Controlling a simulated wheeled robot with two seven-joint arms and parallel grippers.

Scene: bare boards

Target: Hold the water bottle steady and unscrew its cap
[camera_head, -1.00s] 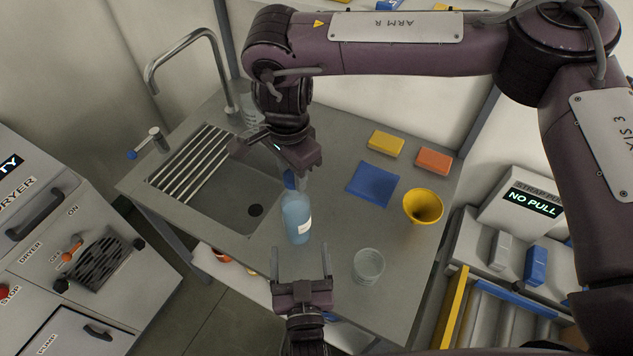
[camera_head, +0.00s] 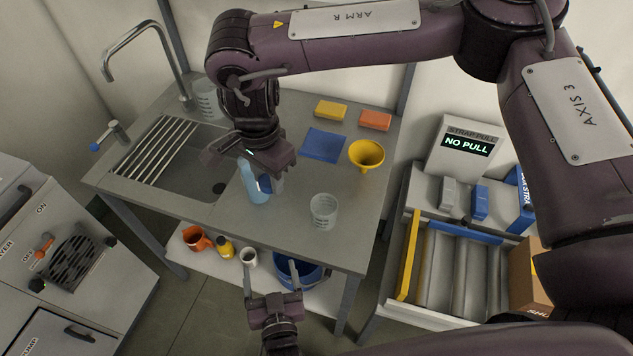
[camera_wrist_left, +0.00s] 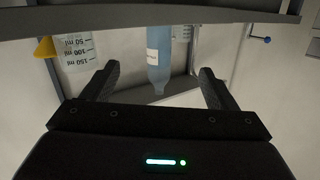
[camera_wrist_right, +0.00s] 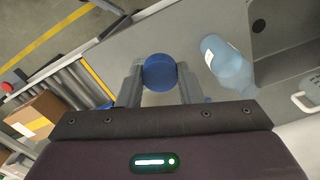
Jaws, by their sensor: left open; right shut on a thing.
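The light blue water bottle (camera_head: 256,188) stands upright near the front edge of the counter, partly hidden by my right gripper in the head view. My right gripper (camera_head: 270,177) is shut on the blue cap (camera_wrist_right: 160,72), which is off the bottle. In the right wrist view the bottle (camera_wrist_right: 232,70) stands apart, to the right of the fingers. My left gripper (camera_head: 270,272) is open and empty in front of the counter, clear of the bottle. The left wrist view shows the bottle (camera_wrist_left: 158,55) beyond the spread fingers.
A clear measuring cup (camera_head: 323,211) stands right of the bottle. Behind are a blue cloth (camera_head: 323,145), a yellow funnel (camera_head: 366,155), a yellow sponge (camera_head: 331,110) and an orange one (camera_head: 375,120). The sink (camera_head: 200,175) lies left. A lower shelf holds mugs and a blue bucket (camera_head: 305,278).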

